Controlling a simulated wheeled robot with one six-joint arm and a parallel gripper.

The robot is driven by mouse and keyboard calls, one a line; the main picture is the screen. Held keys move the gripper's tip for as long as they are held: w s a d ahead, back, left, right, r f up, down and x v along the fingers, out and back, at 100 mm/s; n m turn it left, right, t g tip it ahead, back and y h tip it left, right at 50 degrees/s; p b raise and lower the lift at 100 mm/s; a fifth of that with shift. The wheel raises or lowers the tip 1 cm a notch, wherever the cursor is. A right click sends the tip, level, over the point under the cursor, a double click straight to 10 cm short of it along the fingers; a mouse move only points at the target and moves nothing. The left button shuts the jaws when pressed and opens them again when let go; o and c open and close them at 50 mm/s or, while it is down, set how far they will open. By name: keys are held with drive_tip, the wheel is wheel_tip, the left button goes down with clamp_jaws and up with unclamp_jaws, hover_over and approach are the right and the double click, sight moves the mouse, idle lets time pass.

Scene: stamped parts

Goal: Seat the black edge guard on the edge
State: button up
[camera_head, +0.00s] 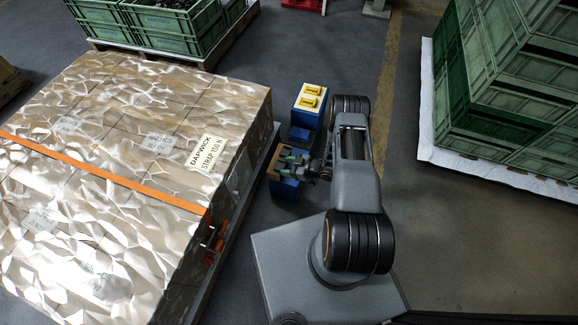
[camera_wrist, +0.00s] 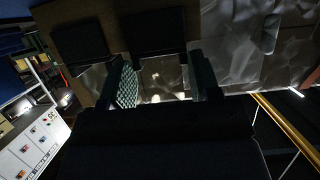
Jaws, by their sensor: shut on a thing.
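My gripper (camera_head: 290,160) is low over a brown-topped blue stand (camera_head: 284,188), beside the right side of a wrapped load (camera_head: 130,130). In the wrist view, its two green ridged fingers (camera_wrist: 162,84) reach away from the camera. A black edge guard (camera_wrist: 156,30) shows as a dark block between and just beyond them; the gripper is shut on it. A similar dark block (camera_wrist: 80,42) lies to its left on the brown surface. The image is dark, and the guard's contact with the fingers is hard to see. An orange strap (camera_head: 110,172) crosses the load to its right edge.
A blue box (camera_head: 309,104) with a white top and yellow parts stands behind my gripper. Green crates (camera_head: 510,80) are stacked on the right, with more crates (camera_head: 150,25) at the back left. An orange piece (camera_head: 213,240) hangs at the load's side.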

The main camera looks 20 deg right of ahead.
drive_tip(key=o, duration=1)
drive_tip(key=p+v, duration=0.3)
drive_tip(key=v, duration=1)
drive_tip(key=shift+s+d, duration=0.25)
